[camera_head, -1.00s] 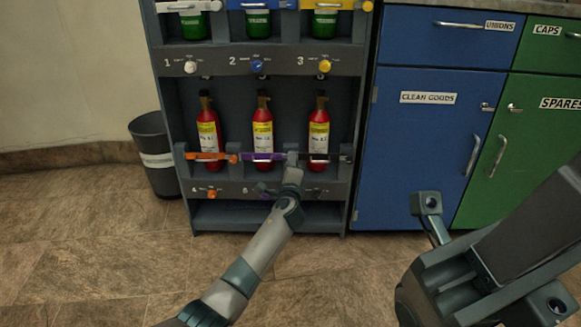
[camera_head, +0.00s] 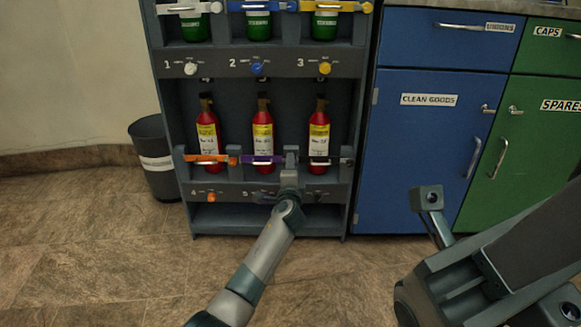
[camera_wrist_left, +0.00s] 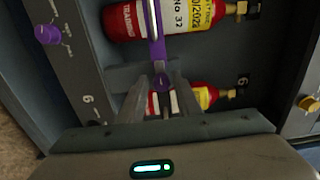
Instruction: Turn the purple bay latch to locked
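The purple latch bar (camera_head: 262,160) lies level across the red bottle in the lower middle bay in the head view. My left gripper (camera_head: 290,155) is at the right end of this bar. A purple knob (camera_wrist_left: 48,34) with small print sits on the panel below the bay. My right gripper (camera_head: 495,253) is open and empty at the lower right.
An orange bar (camera_head: 205,158) is to the left and a dark bar (camera_head: 335,161) to the right, each in front of a red bottle. A bin (camera_head: 156,150) stands left of the rack, blue (camera_head: 420,150) and green cupboards right. The floor in front is clear.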

